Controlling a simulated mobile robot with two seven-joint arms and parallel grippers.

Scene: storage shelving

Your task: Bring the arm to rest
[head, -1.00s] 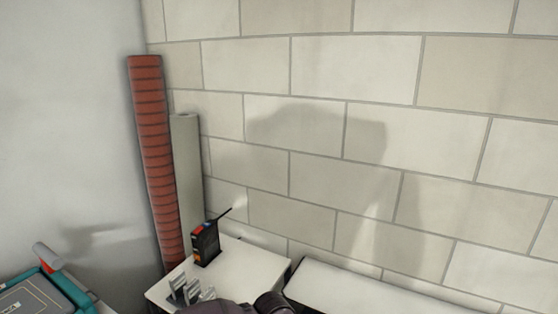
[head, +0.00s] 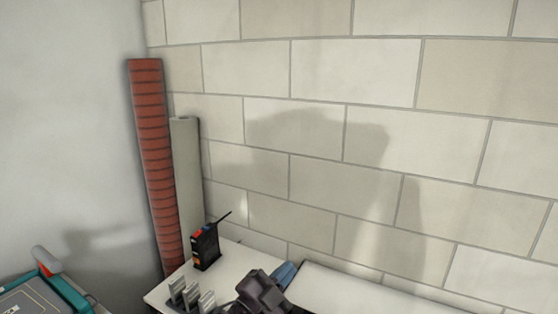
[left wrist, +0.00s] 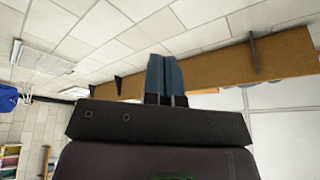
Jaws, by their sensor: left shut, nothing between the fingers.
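My left gripper (head: 287,271) shows at the bottom centre of the head view. Its dark body is in front of the white surfaces, and its blue fingers point up and to the right. In the left wrist view the two blue fingers (left wrist: 165,72) stand side by side, shut, with nothing between them. The rest of my left arm is mostly below the head picture. My right gripper is in neither view.
A black radio-like device (head: 206,246) with an antenna stands on a white top (head: 240,262), behind grey metal pieces (head: 186,296). A red roll (head: 152,165) and grey roll (head: 187,180) stand by the wall. A teal-edged case (head: 35,298) lies lower left.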

